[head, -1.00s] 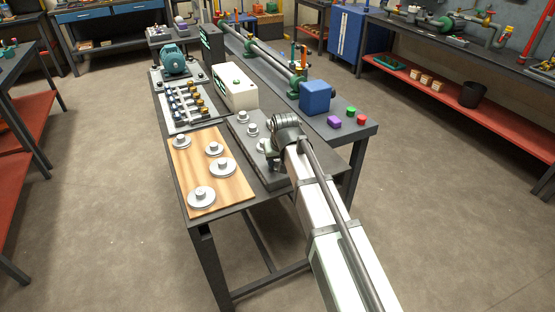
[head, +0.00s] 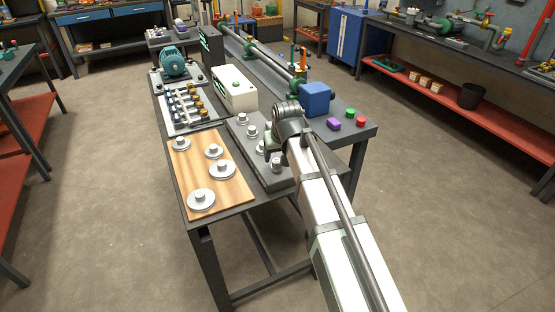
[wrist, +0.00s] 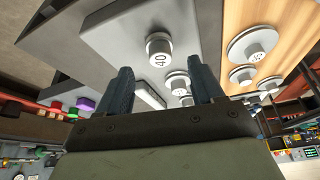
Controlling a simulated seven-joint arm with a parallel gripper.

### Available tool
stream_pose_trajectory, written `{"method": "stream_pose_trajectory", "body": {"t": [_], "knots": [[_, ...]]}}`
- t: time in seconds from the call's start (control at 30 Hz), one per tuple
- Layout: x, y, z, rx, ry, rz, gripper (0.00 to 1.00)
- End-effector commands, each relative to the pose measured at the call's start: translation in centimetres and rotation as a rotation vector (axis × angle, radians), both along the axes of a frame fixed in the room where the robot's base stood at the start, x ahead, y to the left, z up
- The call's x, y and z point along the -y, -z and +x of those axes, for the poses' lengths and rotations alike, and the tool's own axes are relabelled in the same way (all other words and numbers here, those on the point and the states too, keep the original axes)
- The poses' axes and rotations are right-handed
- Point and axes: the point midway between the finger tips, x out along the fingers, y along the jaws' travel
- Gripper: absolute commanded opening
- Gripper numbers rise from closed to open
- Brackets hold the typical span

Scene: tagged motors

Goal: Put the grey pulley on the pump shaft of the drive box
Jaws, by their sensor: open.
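Several round grey pulleys with raised hubs lie on the wooden board, among them a large one at the front (head: 201,200) and another (head: 222,169). The grey drive box (head: 263,180) stands right of the board with several upright round posts. No label shows which is the pump shaft. My gripper (head: 268,148) is above the box, fingers apart, and it also shows in the wrist view (wrist: 160,75) with nothing held.
The wooden board (head: 238,194) lies at the bench's front left. A white box (head: 235,88) and a fixture with yellow-topped parts (head: 188,104) stand behind. A blue block (head: 315,97) and small purple, green and red pieces lie to the right.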

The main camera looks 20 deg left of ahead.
Motion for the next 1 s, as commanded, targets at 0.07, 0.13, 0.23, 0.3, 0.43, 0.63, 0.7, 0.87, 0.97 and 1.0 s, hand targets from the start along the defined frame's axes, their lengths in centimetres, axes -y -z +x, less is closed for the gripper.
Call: {"method": "stream_pose_trajectory", "body": {"t": [0.07, 0.13, 0.23, 0.3, 0.43, 0.63, 0.7, 0.87, 0.97, 1.0], "knots": [[0.3, -1.3, -0.5, 0.002, 0.0, 0.001, 0.67], [0.5, -2.3, -0.8, 0.002, 0.0, 0.001, 0.67], [0.8, -3.6, -1.3, 0.002, 0.0, 0.001, 0.67], [1.0, -4.3, -1.5, 0.001, 0.0, 0.001, 0.67], [1.2, -5.5, -1.9, 0.001, 0.0, 0.001, 0.67], [1.4, -6.2, -2.2, -0.001, 0.0, -0.001, 0.67], [1.5, -6.3, -2.2, -0.001, 0.0, -0.001, 0.67], [1.5, -6.3, -2.2, -0.001, 0.0, -0.001, 0.67], [1.5, -6.3, -2.2, -0.001, 0.0, -0.001, 0.67], [1.5, -6.3, -2.2, -0.001, 0.0, -0.001, 0.67]]}}
